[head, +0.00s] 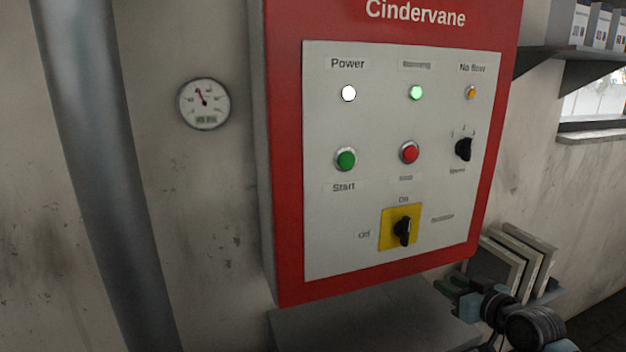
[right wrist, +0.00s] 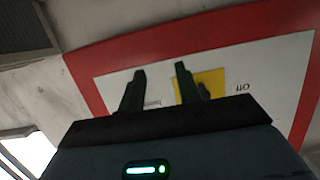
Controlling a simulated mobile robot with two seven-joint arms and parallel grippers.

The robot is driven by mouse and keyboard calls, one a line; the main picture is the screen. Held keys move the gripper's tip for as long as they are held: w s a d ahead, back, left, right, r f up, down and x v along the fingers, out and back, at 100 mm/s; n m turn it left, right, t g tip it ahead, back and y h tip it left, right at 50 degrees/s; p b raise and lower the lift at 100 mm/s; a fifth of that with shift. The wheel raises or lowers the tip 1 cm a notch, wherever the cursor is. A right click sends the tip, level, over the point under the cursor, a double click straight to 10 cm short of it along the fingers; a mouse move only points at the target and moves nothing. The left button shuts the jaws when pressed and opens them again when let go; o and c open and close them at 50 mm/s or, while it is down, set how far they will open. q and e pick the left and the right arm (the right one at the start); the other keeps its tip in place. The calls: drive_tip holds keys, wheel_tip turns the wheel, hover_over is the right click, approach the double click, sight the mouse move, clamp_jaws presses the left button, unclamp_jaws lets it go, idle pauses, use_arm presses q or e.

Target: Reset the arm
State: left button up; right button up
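The red control cabinet (head: 284,150) marked "Cindervane" hangs on the wall with a pale panel. My right gripper (head: 447,291) is below the panel's lower right corner in the head view, apart from the cabinet. In the right wrist view its two dark fingers (right wrist: 160,70) stand apart with nothing between them. The black rotary switch (head: 403,230) on its yellow plate (head: 388,240) looks near upright, with "On" above and "Off" at left. In the right wrist view the yellow plate (right wrist: 212,80) is partly hidden behind a finger. My left gripper is not in view.
The panel has a white Power lamp (head: 348,93), green lamp (head: 416,92), amber No flow lamp (head: 470,92), green Start button (head: 346,159), red button (head: 409,152) and black selector (head: 463,149). A gauge (head: 204,103) and pipe (head: 100,150) are left. Upright panels (head: 522,255) stand behind my right gripper.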

drive_tip(key=s+a+f+g+h, duration=0.1)
drive_tip(key=s+a+f, duration=0.2)
drive_tip(key=s+f, duration=0.7)
drive_tip(key=s+a+f+g, duration=0.2)
drive_tip(key=s+a+f, duration=0.2)
drive_tip(key=s+f, duration=0.6)
drive_tip(key=s+a+f+g+h, duration=0.1)
drive_tip(key=s+f, duration=0.5)
drive_tip(key=s, duration=0.6)
drive_tip(key=s+a+f+m+g, duration=0.1)
drive_tip(key=s+f, duration=0.4)
drive_tip(key=s, duration=0.7)
drive_tip(key=shift+a+f+m+h, duration=0.3)
drive_tip(key=shift+a+f+h, duration=0.1)
drive_tip(key=shift+a, duration=0.3)
